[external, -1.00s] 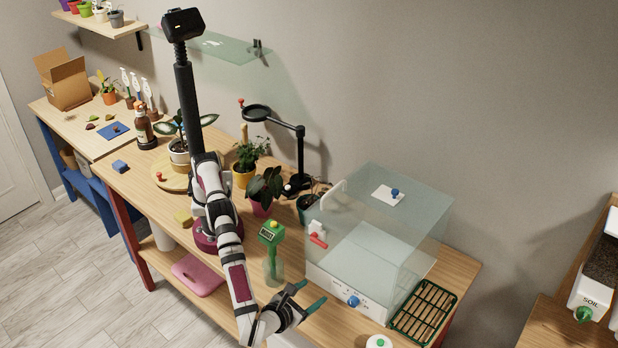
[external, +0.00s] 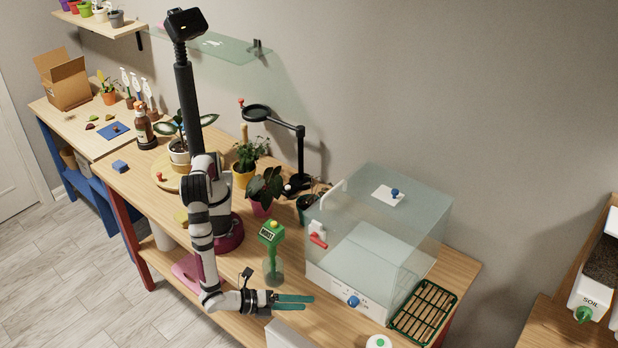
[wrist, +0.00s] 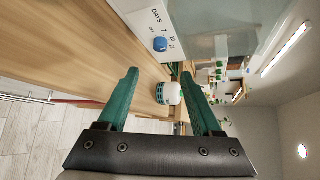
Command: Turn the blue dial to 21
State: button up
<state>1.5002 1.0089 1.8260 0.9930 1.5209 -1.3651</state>
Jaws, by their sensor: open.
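The blue dial (external: 353,301) is a small round knob on the white front panel (external: 335,290) of a clear glass box. In the wrist view the same dial (wrist: 160,44) shows beside printed numbers and the word DAYS on the panel. The dial's exact setting is too small to tell. My gripper (external: 311,303) has teal fingers. It is left of the dial, apart from it, in front of the panel. In the wrist view my gripper (wrist: 163,78) is open, with nothing between its fingers; the dial is beyond the fingertips, toward the top.
The clear box (external: 380,230) has a red lever (external: 318,240) at its left. A green wire rack (external: 423,311) lies to its right. A white item with a green top (external: 378,342) stands near the bench front. A green meter (external: 272,235) stands left of the box.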

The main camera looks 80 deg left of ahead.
aim_at(350, 303)
jog(key=x, duration=1.3)
jog(key=shift+w+f, duration=0.15)
jog(key=shift+w, duration=0.15)
jog(key=shift+c, duration=0.2)
grip_shut()
